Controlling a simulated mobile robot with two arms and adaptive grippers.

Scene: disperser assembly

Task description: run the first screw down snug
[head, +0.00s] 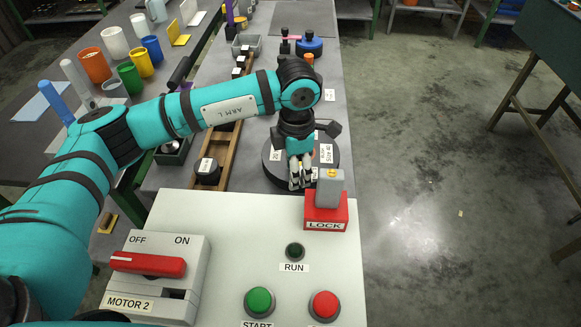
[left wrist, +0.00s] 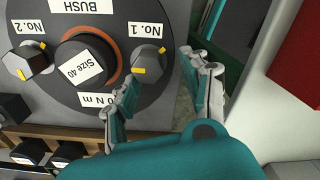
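My left gripper (head: 300,178) hangs over the edge of the dark round disc (head: 268,163). In the left wrist view its two fingers (left wrist: 168,84) are apart, with nothing between them. The first screw, a grey hex head with yellow marks labelled No. 1 (left wrist: 148,62), stands on the disc just beyond the left finger's tip. The second screw, labelled No. 2 (left wrist: 26,62), stands at the disc's other side. Between them is a black Size 40 bush (left wrist: 84,58) in an orange-brown ring. The gripper hides part of the disc in the head view. My right gripper is not visible.
A red LOCK block (head: 326,214) with a grey piece stands close in front of the gripper. The panel (head: 215,215) holds buttons and a MOTOR 2 switch (head: 155,270). A wooden rack (head: 225,150) lies left of the disc. Cups stand on the left table.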

